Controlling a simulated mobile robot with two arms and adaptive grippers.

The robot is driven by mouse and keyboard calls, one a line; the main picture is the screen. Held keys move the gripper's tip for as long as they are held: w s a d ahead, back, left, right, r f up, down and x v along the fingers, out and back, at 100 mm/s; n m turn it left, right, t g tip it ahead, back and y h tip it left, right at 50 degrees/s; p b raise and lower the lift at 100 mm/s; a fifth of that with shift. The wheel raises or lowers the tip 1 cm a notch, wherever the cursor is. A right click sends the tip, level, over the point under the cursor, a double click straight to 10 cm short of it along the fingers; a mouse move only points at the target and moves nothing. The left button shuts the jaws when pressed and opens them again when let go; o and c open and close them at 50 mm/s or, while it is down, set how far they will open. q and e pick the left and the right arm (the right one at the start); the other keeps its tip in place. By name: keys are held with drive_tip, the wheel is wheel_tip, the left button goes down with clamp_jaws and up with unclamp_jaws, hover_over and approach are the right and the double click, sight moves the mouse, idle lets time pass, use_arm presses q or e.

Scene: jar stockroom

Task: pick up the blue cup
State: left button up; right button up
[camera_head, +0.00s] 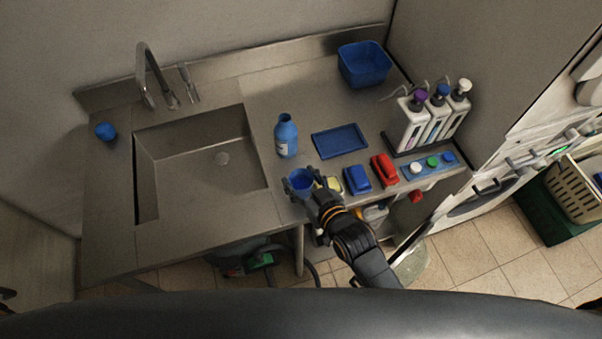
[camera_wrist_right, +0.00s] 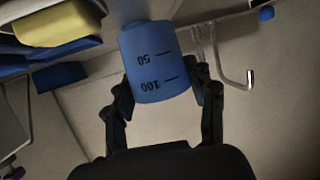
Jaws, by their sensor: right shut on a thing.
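The blue cup (camera_head: 299,182) is at the counter's front edge, just right of the sink, in the head view. In the right wrist view the blue cup (camera_wrist_right: 156,66) shows measuring marks reading 50 and 100. My right gripper (camera_head: 303,188) reaches it from the front right. In the right wrist view its two fingers (camera_wrist_right: 160,92) are shut on the cup, one on each side. I cannot tell whether the cup touches the counter. My left gripper is not in view.
A blue bottle (camera_head: 286,136) stands behind the cup. A yellow sponge (camera_head: 333,184), a blue brush-like block (camera_head: 357,180) and a red one (camera_head: 384,170) lie to its right. A blue tray (camera_head: 340,141) is behind them. The sink (camera_head: 200,165) opens to the left.

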sight(303, 193)
drive_tip(key=s+r+p, duration=0.2)
drive_tip(key=r, duration=0.1)
drive_tip(key=shift+s+d+r, duration=0.1)
drive_tip(key=shift+s+d, duration=0.1)
drive_tip(key=shift+s, duration=0.05)
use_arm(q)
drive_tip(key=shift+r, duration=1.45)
use_arm(e)
drive_tip(key=s+d+r, duration=0.1)
drive_tip(key=s+r, duration=0.4)
drive_tip(key=s, duration=0.5)
drive_tip(key=shift+d+r, duration=0.2)
drive_tip(key=shift+s, duration=0.1)
